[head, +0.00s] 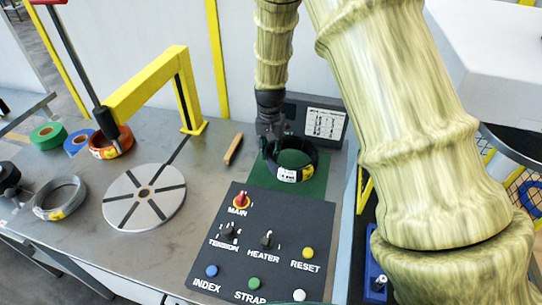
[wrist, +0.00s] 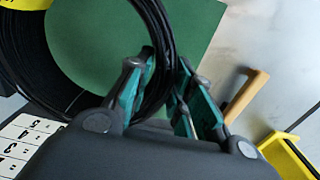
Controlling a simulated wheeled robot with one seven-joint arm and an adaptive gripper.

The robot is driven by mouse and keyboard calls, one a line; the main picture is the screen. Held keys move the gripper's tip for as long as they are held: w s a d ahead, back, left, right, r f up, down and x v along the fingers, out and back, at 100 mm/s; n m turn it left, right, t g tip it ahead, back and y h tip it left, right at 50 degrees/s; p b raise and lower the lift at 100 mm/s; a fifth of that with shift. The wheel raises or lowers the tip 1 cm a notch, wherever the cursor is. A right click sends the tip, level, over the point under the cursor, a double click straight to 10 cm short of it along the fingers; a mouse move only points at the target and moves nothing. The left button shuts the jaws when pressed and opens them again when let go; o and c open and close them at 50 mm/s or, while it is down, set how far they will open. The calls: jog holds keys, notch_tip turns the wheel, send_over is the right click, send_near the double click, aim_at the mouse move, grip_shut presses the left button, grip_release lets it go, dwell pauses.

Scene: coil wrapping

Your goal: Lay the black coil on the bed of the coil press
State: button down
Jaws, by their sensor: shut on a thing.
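The black coil (head: 291,174), with a yellow and white label, is over the green mat (head: 318,186) behind the control panel. My gripper (head: 271,146) comes down from above at the coil's left rear edge. In the wrist view my gripper (wrist: 166,95) has its teal-padded fingers closed on the coil's black strands (wrist: 156,35). I cannot tell whether the coil touches the mat. The slotted grey disc (head: 145,197) lies bare on the bench to the left. The yellow frame (head: 148,85) stands behind it, with a red-handled lever (head: 65,40).
The control panel (head: 262,247) with knobs and buttons is in front of the mat. A grey coil (head: 60,199) and green, blue and orange rolls (head: 110,146) lie at the left. A wooden-coloured bar (head: 233,149) lies between frame and mat. A dark box with a white card (head: 324,123) stands behind the coil.

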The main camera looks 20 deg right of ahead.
jog(key=shift+w+d+r+p, duration=0.1)
jog(key=shift+w+d+p, duration=0.25)
jog(key=shift+w, duration=0.6)
jog(key=shift+f+p, duration=0.75)
jog(key=shift+f, duration=1.1)
jog(key=c, duration=1.3)
grip_release()
jog(key=shift+s, duration=0.1)
jog(key=shift+o, duration=0.2)
